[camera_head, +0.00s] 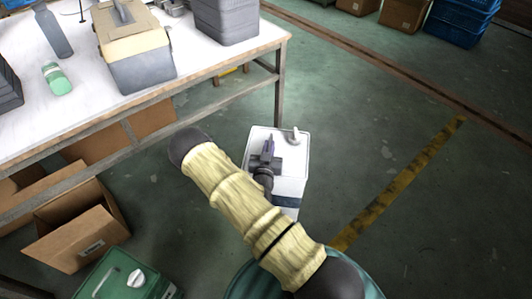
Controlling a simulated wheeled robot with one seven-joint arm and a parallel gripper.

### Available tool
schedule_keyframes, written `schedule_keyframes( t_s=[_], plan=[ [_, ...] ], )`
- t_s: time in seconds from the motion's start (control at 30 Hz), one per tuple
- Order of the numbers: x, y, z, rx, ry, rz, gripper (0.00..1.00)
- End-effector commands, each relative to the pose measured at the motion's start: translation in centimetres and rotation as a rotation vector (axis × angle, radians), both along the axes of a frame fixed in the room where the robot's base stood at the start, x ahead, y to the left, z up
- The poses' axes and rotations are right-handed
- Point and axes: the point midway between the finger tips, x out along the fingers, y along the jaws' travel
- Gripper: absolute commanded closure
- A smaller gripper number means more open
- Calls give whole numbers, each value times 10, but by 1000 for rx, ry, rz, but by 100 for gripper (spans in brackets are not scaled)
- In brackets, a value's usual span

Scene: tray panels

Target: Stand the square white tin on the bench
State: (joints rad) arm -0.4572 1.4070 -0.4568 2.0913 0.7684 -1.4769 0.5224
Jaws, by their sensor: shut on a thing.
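The square white tin (291,187) stands upright to the right of the bench, with a dark band low on its side and a pale spout or cap on its top. My gripper (268,153) is shut on the tin at its top, where its handle is partly hidden by the jaws. My arm covers the tin's left side and part of its front. I cannot tell whether the tin's base is on the floor or raised. The bench (205,62) has a white top and is at the upper left.
On the bench are a beige-lidded toolbox (135,55), a grey stack of bins (225,18), a green bottle (57,79) and a grey bottle (53,33). The bench's right front part is clear. An open carton (80,238) and a green canister (122,278) are below.

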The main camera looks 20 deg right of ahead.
Motion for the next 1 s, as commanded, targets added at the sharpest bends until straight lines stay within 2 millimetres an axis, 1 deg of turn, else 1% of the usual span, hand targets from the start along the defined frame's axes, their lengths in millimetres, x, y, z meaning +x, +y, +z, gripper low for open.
schedule_keyframes(
  t_s=[0.03,0.6,0.83,1.0],
  plan=[
    [3,-3,-10,-2,-11,-12,100],
    [23,-33,-69,-10,-8,-129,100],
    [30,-45,-91,-11,-7,-171,100],
    [34,-52,-101,-14,-6,-196,100]
  ],
)
